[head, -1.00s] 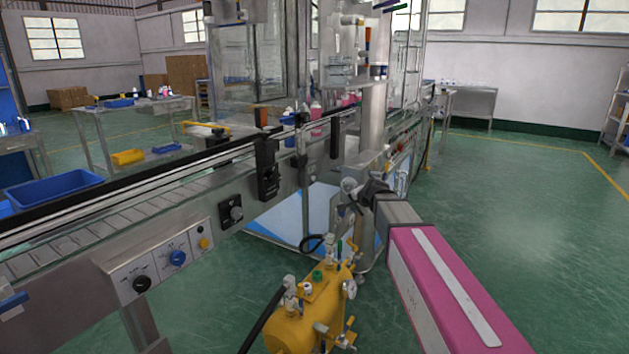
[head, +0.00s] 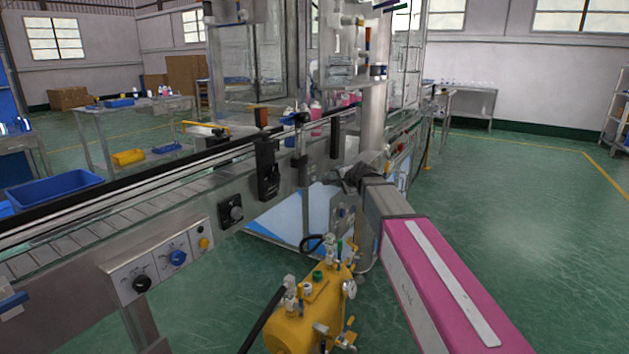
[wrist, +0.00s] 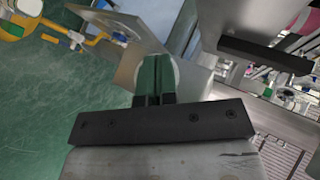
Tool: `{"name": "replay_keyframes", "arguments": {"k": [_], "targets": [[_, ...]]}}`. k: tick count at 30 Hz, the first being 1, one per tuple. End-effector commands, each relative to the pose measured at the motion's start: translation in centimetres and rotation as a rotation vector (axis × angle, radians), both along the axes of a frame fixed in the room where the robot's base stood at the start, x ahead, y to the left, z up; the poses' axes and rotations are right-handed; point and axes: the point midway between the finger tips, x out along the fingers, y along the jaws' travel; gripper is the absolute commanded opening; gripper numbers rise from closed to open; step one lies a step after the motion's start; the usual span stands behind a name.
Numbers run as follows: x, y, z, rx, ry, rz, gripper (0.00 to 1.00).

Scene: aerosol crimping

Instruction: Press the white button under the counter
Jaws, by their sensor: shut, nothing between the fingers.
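My gripper (wrist: 153,80) shows in the wrist view as two green fingers, closed together with nothing between them. A white round face (wrist: 173,69), which looks like the white button, shows right behind the fingertips. The fingers cover most of it, and I cannot tell whether they touch it. A grey metal plate (wrist: 130,62) lies just beyond and to the left. In the head view my gripper (head: 358,178) is small and dark, beside the machine's side below the conveyor. The button cannot be made out in the head view.
The conveyor counter (head: 190,195) runs across the left, with a control panel (head: 160,265) on its front. A yellow tank (head: 305,315) with valves stands on the floor below my arm. A dark bar (wrist: 265,55) is at upper right in the wrist view. The floor at right is clear.

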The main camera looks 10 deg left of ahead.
Motion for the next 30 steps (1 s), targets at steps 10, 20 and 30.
{"name": "replay_keyframes", "arguments": {"k": [10, 20, 30], "targets": [[1.8, 4.1, 0.0, -0.001, -0.001, 0.001, 0.0], [2.9, 6.8, 0.0, -0.002, -0.001, 0.002, 0.0], [3.0, 7.2, 0.0, -0.001, -0.001, 0.0, 0.0]]}}
